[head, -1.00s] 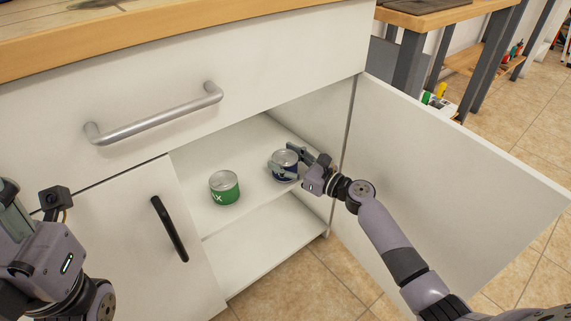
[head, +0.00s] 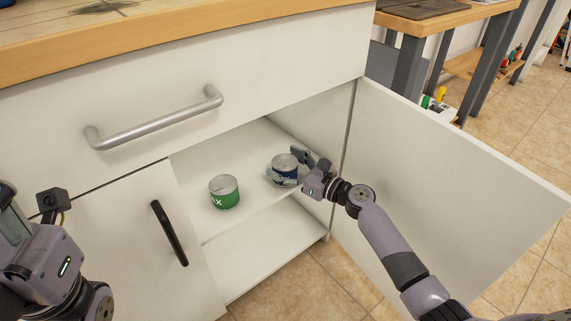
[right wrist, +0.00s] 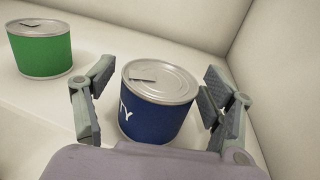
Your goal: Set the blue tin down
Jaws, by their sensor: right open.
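The blue tin (head: 285,171) with a silver lid stands upright on the upper shelf (head: 252,147) inside the open cabinet. My right gripper (head: 288,167) is open, with one finger on each side of this tin. In the right wrist view, the blue tin (right wrist: 157,108) sits between the spread fingers of the right gripper (right wrist: 160,85). A gap shows on its left side; the finger on its right is close, and contact there is unclear. My left gripper (head: 14,215) is cut off at the left edge, so its fingers cannot be judged.
A green tin (head: 224,192) stands on the same shelf, left of the blue one; it also shows in the right wrist view (right wrist: 40,50). The lower shelf (head: 265,250) is empty where visible.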

